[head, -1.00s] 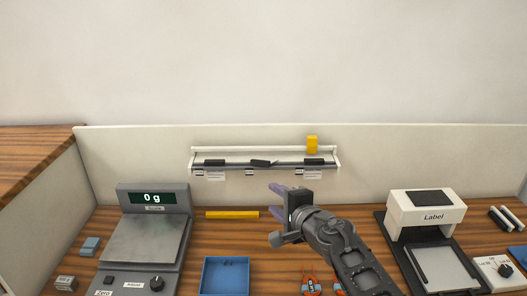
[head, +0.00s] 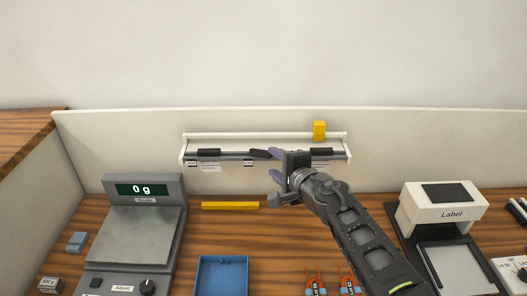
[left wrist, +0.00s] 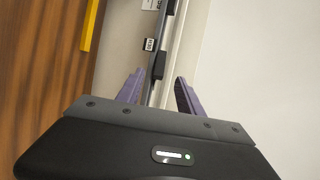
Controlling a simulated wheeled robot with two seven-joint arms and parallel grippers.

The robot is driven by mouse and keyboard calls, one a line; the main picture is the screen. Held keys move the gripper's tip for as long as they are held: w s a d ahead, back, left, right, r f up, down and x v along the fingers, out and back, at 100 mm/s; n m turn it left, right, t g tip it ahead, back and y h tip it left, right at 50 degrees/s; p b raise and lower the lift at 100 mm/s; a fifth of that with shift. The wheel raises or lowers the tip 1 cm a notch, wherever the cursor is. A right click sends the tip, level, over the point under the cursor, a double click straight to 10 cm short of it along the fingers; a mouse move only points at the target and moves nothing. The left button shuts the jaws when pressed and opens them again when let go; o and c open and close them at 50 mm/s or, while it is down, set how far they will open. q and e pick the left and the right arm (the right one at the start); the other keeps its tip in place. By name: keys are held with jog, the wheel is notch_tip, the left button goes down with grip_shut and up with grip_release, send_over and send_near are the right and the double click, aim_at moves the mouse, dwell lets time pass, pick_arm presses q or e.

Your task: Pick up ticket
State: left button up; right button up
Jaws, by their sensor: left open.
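A wall rack (head: 265,134) carries a rail with black clips. A white paper ticket (head: 210,169) hangs under the left clip (head: 208,152). Another ticket (head: 320,164) hangs under the right clip (head: 321,151), partly hidden behind my gripper. The middle clip (head: 262,153) sits tilted. My left gripper (head: 274,165) is open and empty in front of the rail, close to the middle clip. In the left wrist view its purple fingers (left wrist: 158,88) lie either side of the rail, with a black clip (left wrist: 158,66) between or just beyond them. My right gripper is not in view.
A yellow bar (head: 230,205) lies below. A label printer (head: 436,205) stands at right.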

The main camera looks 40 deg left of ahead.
aim_at(263, 155)
pick_arm(q)
jog(key=shift+w+a+f, duration=0.2)
jog(key=shift+w+a, duration=0.05)
jog(key=shift+a, duration=0.2)
jog(key=p+x, duration=0.1)
jog(key=x, duration=0.4)
jog(key=shift+c, duration=0.4)
grip_shut()
dwell(0.4)
